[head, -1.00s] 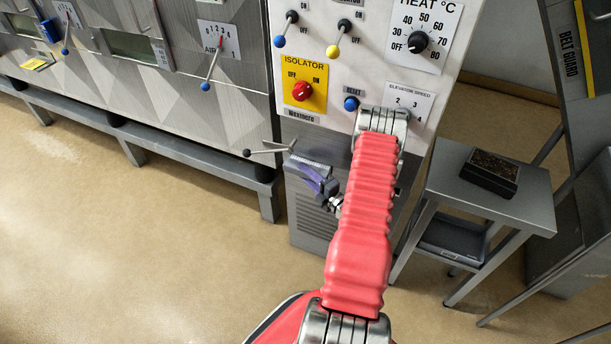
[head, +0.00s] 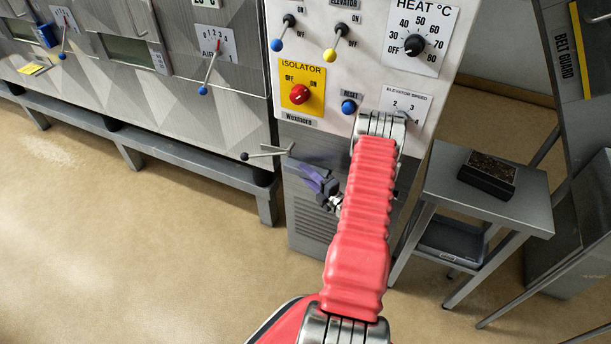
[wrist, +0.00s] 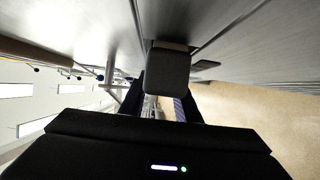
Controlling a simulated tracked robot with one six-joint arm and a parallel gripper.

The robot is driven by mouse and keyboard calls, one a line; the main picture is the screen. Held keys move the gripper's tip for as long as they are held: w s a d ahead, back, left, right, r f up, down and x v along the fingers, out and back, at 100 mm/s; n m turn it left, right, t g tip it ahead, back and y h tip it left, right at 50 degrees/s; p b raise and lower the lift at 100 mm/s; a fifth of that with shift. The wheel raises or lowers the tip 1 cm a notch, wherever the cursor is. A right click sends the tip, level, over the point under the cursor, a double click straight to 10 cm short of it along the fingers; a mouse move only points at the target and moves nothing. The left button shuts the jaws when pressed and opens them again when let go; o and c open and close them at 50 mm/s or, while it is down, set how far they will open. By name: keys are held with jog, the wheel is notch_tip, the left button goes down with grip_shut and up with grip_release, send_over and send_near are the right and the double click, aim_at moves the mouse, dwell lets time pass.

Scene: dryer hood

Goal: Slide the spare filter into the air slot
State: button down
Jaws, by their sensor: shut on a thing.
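The air slot cannot be made out clearly. A grey lever with a dark knob (head: 245,156) stands just left of the held piece. I cannot tell whether the piece touches the cabinet.
The control cabinet has a red isolator knob (head: 299,95) and a blue reset button (head: 348,107) above my gripper. A small steel table (head: 450,170) with a dark box (head: 487,176) stands close to the right. Open floor (head: 130,240) lies to the left.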

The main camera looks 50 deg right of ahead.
jog(key=shift+d, duration=0.15)
jog(key=c, duration=1.3)
grip_release()
jog(key=shift+o, duration=0.2)
jog(key=s+a, duration=0.1)
jog(key=s, duration=1.2)
jog(key=shift+s+a, duration=0.25)
jog(key=shift+s, duration=0.1)
jog(key=shift+f, duration=0.1)
